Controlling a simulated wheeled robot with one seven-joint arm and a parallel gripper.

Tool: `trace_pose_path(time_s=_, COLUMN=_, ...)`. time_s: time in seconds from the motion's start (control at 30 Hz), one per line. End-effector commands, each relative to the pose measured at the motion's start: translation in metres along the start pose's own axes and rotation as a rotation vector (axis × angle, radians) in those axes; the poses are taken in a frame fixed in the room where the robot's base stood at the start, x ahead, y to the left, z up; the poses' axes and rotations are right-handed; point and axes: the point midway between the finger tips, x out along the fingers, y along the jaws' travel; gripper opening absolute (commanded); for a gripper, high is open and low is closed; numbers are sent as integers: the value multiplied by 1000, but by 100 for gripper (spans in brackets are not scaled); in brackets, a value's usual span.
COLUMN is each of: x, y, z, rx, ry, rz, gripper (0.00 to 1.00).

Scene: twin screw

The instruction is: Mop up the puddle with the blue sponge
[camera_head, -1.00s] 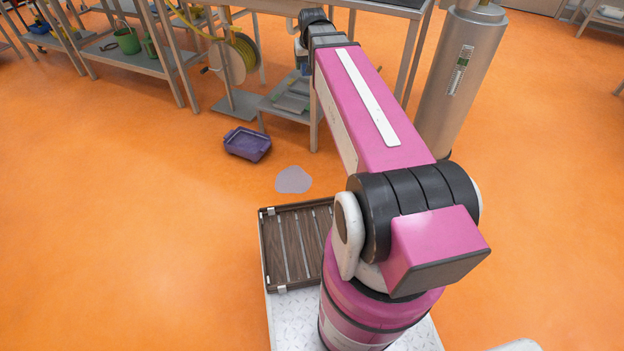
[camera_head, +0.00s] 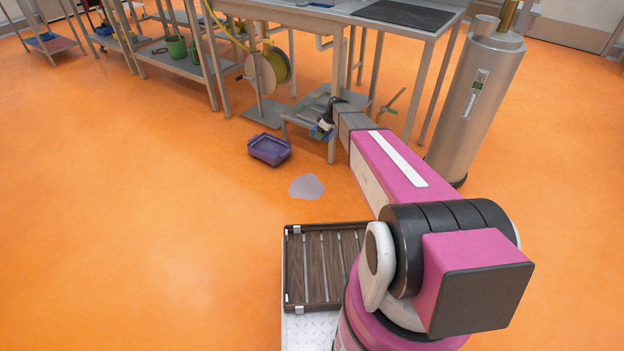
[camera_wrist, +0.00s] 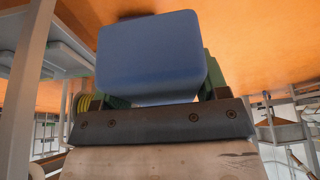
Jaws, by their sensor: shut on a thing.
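The blue sponge (camera_wrist: 152,55) fills the middle of the wrist view. My gripper (camera_wrist: 150,95) is shut on it, with dark green finger parts showing at both sides. In the head view my gripper (camera_head: 320,130) is small, at the far end of my arm, beside the low shelf under the bench. The puddle (camera_head: 306,187) is a pale grey-violet patch on the orange floor, nearer to me and a little left of the gripper. The sponge is apart from the puddle.
A purple tub (camera_head: 269,149) stands on the floor just behind and left of the puddle. A metal bench (camera_head: 330,18) with a low shelf stands behind, and a steel cylinder (camera_head: 475,100) to the right. A slatted wooden tray (camera_head: 325,265) is at the front. The left floor is clear.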

Motion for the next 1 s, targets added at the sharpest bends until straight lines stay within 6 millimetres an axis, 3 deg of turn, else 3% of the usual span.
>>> trace_pose_path(time_s=0.03, x=34, y=10, z=1, rx=-48, ry=-1, rz=-25, gripper=48)
trace_pose_path(time_s=0.1, x=69, y=14, z=7, rx=-120, ry=-2, rz=-54, gripper=48)
trace_pose_path(time_s=0.4, x=218, y=18, z=38, rx=-404, ry=-1, rz=-171, gripper=48)
trace_pose_path(time_s=0.53, x=272, y=13, z=53, rx=-504, ry=-1, rz=-212, gripper=48)
trace_pose_path(time_s=0.73, x=322, y=6, z=71, rx=-599, ry=-1, rz=-249, gripper=48)
trace_pose_path(time_s=1.0, x=335, y=4, z=78, rx=-628, ry=-1, rz=-258, gripper=48)
